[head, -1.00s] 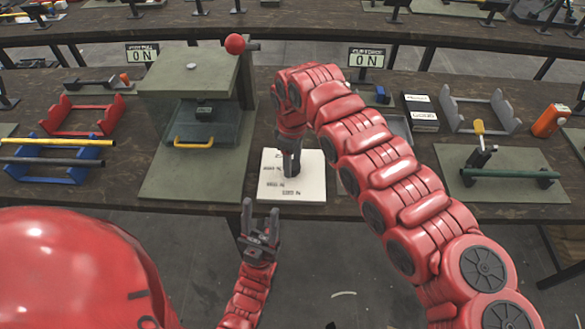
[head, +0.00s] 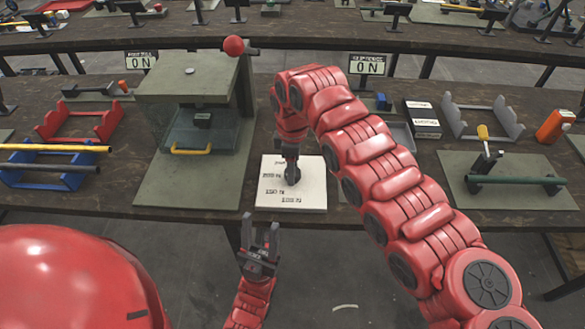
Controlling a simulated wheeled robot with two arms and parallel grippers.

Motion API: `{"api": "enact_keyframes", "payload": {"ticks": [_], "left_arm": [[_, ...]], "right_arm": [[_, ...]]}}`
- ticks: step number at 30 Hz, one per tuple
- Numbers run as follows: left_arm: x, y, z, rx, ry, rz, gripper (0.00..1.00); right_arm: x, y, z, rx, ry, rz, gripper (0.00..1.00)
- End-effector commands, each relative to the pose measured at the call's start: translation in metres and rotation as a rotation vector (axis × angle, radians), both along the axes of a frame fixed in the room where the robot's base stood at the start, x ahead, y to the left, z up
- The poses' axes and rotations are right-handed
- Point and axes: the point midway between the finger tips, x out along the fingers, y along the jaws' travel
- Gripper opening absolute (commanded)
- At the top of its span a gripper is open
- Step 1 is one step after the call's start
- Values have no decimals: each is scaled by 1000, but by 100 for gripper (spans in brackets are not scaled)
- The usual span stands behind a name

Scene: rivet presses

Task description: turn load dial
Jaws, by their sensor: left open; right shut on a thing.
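The load dial (head: 292,174) is a small dark knob on a white plate (head: 310,194) with printed markings, at the front edge of the table. My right gripper (head: 291,165) reaches down from above and is shut on the dial; its fingers partly cover the knob. My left gripper (head: 262,234) is open and empty, pointing up in front of the table edge, below and left of the plate. The dial's pointer setting is too small to read.
A green press (head: 187,80) with a red ball lever (head: 234,45) and yellow handle (head: 190,151) stands left of the plate. Two signs (head: 367,67) read ON. Red (head: 80,121) and blue racks lie left. A green board (head: 515,200) with a clamp lies right.

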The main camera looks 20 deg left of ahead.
Motion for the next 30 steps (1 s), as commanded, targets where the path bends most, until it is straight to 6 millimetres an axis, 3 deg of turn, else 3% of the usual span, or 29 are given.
{"api": "enact_keyframes", "payload": {"ticks": [3,4,9,20,26,30], "left_arm": [[0,0,0,0,0,0,50],[0,0,0,0,0,0,50],[0,0,0,0,0,0,50],[0,0,-1,0,0,0,50],[0,0,-7,0,0,0,50],[0,0,-10,0,0,0,50]], "right_arm": [[0,0,0,0,-1,-1,0],[0,0,0,0,-1,-1,58],[0,0,0,0,-1,-1,84],[1,1,6,2,-3,-2,84],[1,2,41,3,-6,1,84],[1,2,81,1,-6,-1,84]]}}
